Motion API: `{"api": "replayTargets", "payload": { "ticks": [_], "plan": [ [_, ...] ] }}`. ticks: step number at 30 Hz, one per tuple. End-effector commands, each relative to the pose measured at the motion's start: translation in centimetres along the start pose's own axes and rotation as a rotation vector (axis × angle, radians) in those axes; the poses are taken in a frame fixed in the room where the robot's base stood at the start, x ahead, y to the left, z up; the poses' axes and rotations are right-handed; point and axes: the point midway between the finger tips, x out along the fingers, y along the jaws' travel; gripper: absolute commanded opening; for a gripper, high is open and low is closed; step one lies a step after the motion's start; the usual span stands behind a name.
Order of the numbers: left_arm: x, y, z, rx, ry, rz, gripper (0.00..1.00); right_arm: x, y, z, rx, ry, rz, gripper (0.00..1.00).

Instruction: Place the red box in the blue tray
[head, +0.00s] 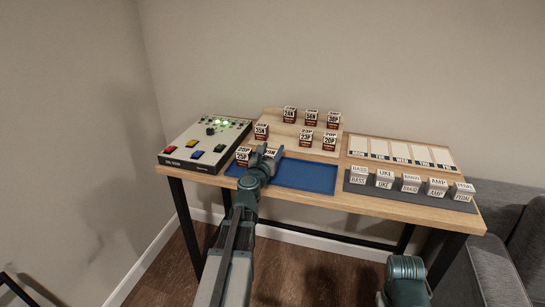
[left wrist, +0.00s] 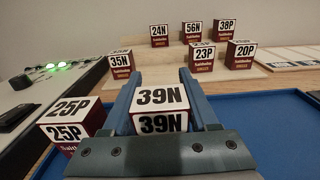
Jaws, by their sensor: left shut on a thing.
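Several small white boxes with dark red lower fronts and black labels are in view; none is wholly red. My left gripper (head: 265,155) is shut on the box marked 39N (left wrist: 160,98), between its two blue fingers in the left wrist view. In the head view it is over the left part of the blue tray (head: 312,177), and the arm partly hides the box. The tray also shows in the left wrist view (left wrist: 270,118). A box marked 25P (head: 243,155) sits just left of the gripper, by the tray's left end. My right gripper is out of view.
A wooden stand (head: 275,138) behind the tray holds boxes marked 24N (head: 289,114), 56N (head: 311,118), 38P (head: 333,119), 35N (head: 261,131), 23P (head: 306,138) and 20P (head: 329,141). A control panel (head: 205,145) stands left. Labelled blocks sit on a dark mat (head: 400,193) right. The tray's right part is clear.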

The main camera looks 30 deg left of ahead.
Motion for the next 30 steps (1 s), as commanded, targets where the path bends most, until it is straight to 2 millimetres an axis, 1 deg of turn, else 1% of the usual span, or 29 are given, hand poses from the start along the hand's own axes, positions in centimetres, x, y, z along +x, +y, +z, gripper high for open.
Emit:
{"api": "replayTargets", "payload": {
  "ticks": [1, 8, 13, 14, 15, 18, 26, 30],
  "plan": [
    [-0.03, 0.05, -0.73, 0.000, 0.000, 0.001, 0.00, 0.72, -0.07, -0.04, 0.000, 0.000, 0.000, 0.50],
    [-0.03, 0.04, -0.43, 0.000, 0.000, 0.001, 0.00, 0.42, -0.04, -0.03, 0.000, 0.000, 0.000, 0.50],
    [-0.03, 0.04, -0.94, 0.000, 0.000, 0.001, 0.00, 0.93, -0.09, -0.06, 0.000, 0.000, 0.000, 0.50],
    [-0.03, 0.03, -0.76, 0.000, 0.000, 0.001, 0.65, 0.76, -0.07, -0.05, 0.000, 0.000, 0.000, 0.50],
    [-0.03, 0.03, -0.73, 0.000, 0.000, 0.001, 0.72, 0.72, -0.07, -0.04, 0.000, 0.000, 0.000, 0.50],
    [-0.03, 0.03, -0.73, 0.000, 0.000, 0.001, 0.90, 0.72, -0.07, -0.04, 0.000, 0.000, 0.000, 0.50],
    [-0.03, 0.02, -0.72, 0.000, 0.000, 0.001, 0.90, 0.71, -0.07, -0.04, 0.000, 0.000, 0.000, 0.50],
    [-0.03, 0.02, -0.41, 0.000, 0.000, 0.001, 0.90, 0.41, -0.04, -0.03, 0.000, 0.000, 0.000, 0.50]
  ]
}}
